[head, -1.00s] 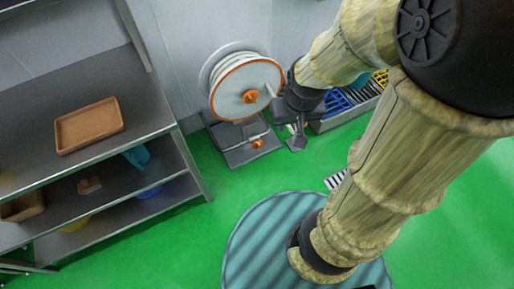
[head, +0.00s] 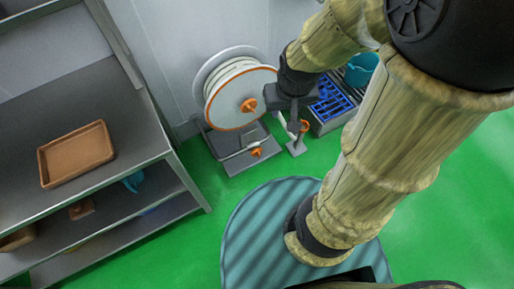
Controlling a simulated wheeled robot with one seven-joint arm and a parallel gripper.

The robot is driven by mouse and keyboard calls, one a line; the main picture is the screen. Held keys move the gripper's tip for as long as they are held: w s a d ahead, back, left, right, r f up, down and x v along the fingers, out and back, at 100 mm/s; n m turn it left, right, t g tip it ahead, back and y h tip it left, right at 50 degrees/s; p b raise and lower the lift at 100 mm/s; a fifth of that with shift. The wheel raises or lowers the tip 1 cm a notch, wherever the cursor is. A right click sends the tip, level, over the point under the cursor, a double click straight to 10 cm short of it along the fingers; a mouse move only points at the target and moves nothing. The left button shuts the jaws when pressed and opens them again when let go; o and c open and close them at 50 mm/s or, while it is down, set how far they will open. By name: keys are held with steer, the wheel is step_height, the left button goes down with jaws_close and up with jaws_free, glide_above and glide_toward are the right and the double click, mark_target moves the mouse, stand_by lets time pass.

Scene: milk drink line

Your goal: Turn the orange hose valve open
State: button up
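The hose reel (head: 226,92), white with an orange rim and orange hub knob (head: 249,105), stands against the back wall. Below it, a small orange valve handle (head: 256,152) sits on a metal pipe at the reel's grey base. Another orange round part (head: 304,126) shows by a grey stand just right of the reel, partly behind my gripper. My gripper (head: 291,112) points down just right of the reel disc, in front of that stand. Its fingers are small and dark, and whether they are open or shut is unclear. I cannot tell whether it touches anything.
A drain trough with a blue grate (head: 332,103) and a teal bucket (head: 361,68) lie right of the stand. A metal shelf (head: 120,138) with a brown tray (head: 77,155) stands at left. Green floor (head: 200,240) is clear between.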

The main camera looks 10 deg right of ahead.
steer(key=shift+w, duration=0.4)
steer(key=n+g+b, duration=0.3)
steer(key=n+b, duration=0.1)
steer(key=b, duration=4)
glide_above(259, 154)
step_height(259, 154, down, 69)
steer(key=shift+w, duration=0.45)
step_height(259, 154, down, 17)
steer(key=b, duration=0.7)
steer(key=shift+f, duration=0.15)
